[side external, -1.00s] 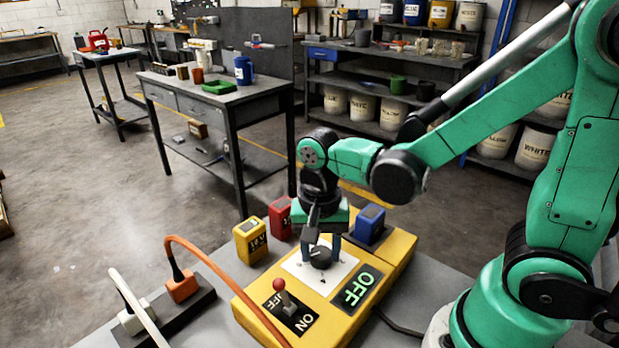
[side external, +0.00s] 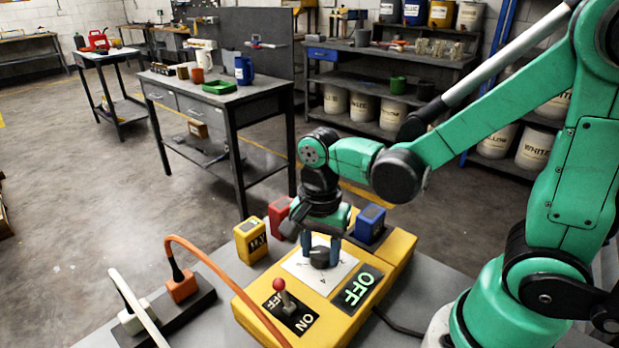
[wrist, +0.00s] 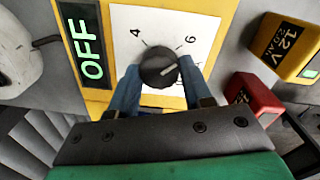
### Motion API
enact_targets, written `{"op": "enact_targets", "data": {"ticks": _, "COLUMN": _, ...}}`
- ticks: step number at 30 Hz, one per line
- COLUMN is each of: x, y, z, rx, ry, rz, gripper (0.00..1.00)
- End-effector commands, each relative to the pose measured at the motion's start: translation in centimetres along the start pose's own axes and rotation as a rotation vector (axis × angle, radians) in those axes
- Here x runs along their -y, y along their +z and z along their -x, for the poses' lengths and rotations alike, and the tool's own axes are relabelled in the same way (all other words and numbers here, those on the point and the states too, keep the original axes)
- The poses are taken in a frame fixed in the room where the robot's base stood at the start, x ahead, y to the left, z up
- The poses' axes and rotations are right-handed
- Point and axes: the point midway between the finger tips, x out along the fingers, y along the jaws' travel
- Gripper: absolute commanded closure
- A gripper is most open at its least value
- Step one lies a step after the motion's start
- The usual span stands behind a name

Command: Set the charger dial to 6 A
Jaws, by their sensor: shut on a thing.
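The charger (side external: 398,250) is a yellow box with a white dial plate (side external: 334,277). Its round black dial (wrist: 158,68) shows in the wrist view between the two blue fingers of my gripper (wrist: 157,78), which is shut on it. The dial's white pointer line faces right and slightly up, a little below the tick by the 6. The 4 is at the upper left; the lower part of the scale is mostly hidden by the fingers. In the side view my gripper (side external: 320,255) points down over the dial. The display (side external: 358,289) reads OFF in lit green.
A red-knobbed lever (side external: 280,287) stands on an OFF/ON plate in front of the dial. A blue battery (side external: 371,219) sits at the charger's back. Yellow (side external: 250,240) and red (side external: 279,218) batteries stand beside it. An orange cable (side external: 215,255) arches past the left side.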

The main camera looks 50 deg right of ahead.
Motion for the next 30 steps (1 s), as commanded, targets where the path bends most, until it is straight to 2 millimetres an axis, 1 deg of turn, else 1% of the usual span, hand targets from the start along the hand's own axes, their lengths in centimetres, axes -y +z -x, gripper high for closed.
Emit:
{"op": "enact_targets", "data": {"ticks": 5, "x": 0.0, "y": 0.0, "z": 0.0, "rx": 0.000, "ry": 0.000, "rz": -0.001, "gripper": 1.00}}
{"op": "enact_targets", "data": {"ticks": 6, "x": 0.0, "y": 0.0, "z": 0.0, "rx": 0.000, "ry": 0.000, "rz": -0.001, "gripper": 0.53}}
{"op": "enact_targets", "data": {"ticks": 8, "x": 0.0, "y": 0.0, "z": 0.0, "rx": 0.000, "ry": 0.000, "rz": -0.001, "gripper": 0.36}}
{"op": "enact_targets", "data": {"ticks": 9, "x": 0.0, "y": 0.0, "z": 0.0, "rx": 0.000, "ry": 0.000, "rz": -0.001, "gripper": 0.25}}
{"op": "enact_targets", "data": {"ticks": 20, "x": 0.0, "y": 0.0, "z": 0.2, "rx": 0.000, "ry": 0.000, "rz": 0.000, "gripper": 0.24}}
{"op": "enact_targets", "data": {"ticks": 23, "x": 0.0, "y": 0.0, "z": 0.8, "rx": 0.000, "ry": 0.000, "rz": 0.000, "gripper": 0.24}}
{"op": "enact_targets", "data": {"ticks": 30, "x": 0.0, "y": 0.0, "z": 3.5, "rx": 0.000, "ry": 0.000, "rz": 0.000, "gripper": 0.24}}
